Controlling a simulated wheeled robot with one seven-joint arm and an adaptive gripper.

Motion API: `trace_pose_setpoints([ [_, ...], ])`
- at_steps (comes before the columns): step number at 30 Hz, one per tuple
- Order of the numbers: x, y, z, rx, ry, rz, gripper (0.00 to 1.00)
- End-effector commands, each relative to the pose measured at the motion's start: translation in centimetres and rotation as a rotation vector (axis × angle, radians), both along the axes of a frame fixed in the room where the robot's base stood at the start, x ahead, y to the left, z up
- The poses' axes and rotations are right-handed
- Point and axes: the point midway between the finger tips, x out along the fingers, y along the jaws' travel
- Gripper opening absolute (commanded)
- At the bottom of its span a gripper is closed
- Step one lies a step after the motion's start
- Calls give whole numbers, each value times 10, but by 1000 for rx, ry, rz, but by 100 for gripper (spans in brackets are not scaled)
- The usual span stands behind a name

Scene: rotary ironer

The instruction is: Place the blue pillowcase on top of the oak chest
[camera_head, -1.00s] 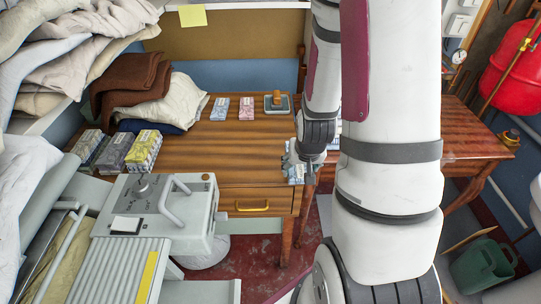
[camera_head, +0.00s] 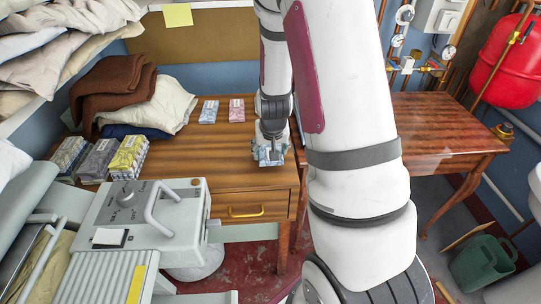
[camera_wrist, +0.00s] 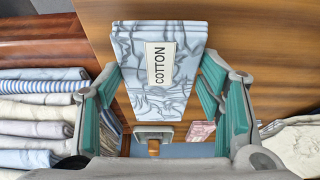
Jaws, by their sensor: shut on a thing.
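My gripper (camera_head: 268,158) is shut on a blue-grey marbled packet with a white COTTON label (camera_wrist: 160,65), which looks like the blue pillowcase. In the head view the packet (camera_head: 263,154) shows only in part under my gripper. It is over the right front part of the wooden chest (camera_head: 190,160), which has a drawer with a yellow handle. I cannot tell whether the packet touches the top. Another blue packet (camera_head: 208,111) and a pink packet (camera_head: 237,110) lie towards the back of the chest top.
Brown and cream cloths (camera_head: 160,106) and several stacked packets (camera_head: 126,155) take up the chest's left side. The grey ironer (camera_head: 140,225) stands in front. A reddish table (camera_head: 440,130) is at right. The chest's middle is clear. The wrist view shows folded linens (camera_wrist: 35,115).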

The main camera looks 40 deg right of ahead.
Motion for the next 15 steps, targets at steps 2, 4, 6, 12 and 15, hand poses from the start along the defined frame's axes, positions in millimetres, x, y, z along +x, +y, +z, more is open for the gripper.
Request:
trace_pose_setpoints([
  [2,-1,0,-13,2,4,-1,33],
  [4,-1,0,-22,1,3,-1,33],
  [6,0,0,-25,1,2,0,33],
  [12,0,0,-24,0,0,0,33],
  [15,0,0,-27,0,0,0,33],
])
